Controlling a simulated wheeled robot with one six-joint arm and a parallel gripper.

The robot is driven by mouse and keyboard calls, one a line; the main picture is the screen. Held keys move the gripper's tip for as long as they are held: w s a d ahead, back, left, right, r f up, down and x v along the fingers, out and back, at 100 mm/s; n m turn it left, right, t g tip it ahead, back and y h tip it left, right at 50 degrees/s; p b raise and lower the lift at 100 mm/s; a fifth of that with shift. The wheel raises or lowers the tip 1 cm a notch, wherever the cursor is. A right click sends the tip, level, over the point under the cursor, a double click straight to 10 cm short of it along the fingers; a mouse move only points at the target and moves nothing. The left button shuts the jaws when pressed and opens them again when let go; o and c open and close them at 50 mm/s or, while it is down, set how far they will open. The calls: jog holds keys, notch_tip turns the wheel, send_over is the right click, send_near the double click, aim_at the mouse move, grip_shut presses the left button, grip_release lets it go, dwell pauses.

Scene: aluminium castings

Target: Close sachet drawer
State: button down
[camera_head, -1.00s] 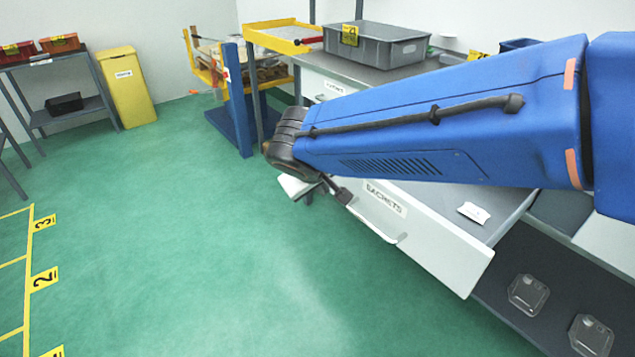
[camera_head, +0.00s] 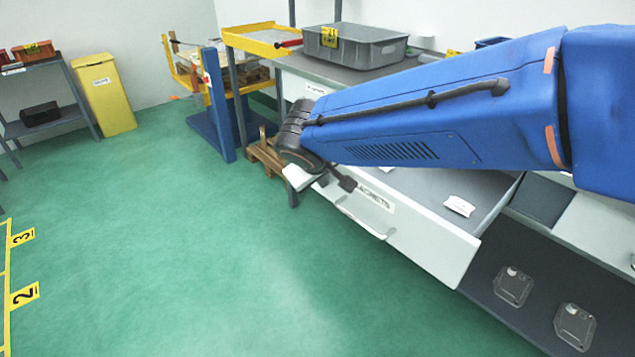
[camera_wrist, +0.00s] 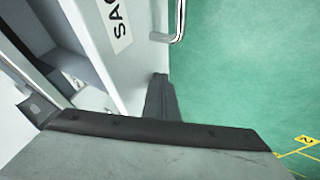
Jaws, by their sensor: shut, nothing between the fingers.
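The sachet drawer (camera_head: 430,243) stands pulled out of the workbench, its white front labelled SACHETS partly covered by my arm. Its bar handle (camera_head: 362,222) is on the front. My gripper (camera_head: 347,184) is shut and empty, close to the left part of the drawer front, above the handle. In the wrist view, the dark gripper fingers (camera_wrist: 160,98) are beside the drawer front (camera_wrist: 98,40), with the handle (camera_wrist: 178,25) beyond. I cannot tell whether they touch the front.
A grey bin (camera_head: 355,46) stands on the bench top. Clear plastic containers (camera_head: 513,286) lie on the lower shelf. A wooden pallet (camera_head: 266,152) and a blue-and-yellow stand (camera_head: 217,105) are behind the gripper. The green floor in front of the drawer is clear.

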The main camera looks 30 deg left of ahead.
jog(key=w+d, duration=0.4)
jog(key=w, duration=0.5)
jog(key=w+d, duration=0.3)
jog(key=w, duration=0.6)
jog(key=w+d, duration=0.4)
jog(key=w, duration=0.6)
jog(key=shift+d, duration=0.3)
jog(key=shift+w+d, duration=0.35)
jog(key=shift+w, duration=0.45)
jog(key=shift+w+r, duration=0.1)
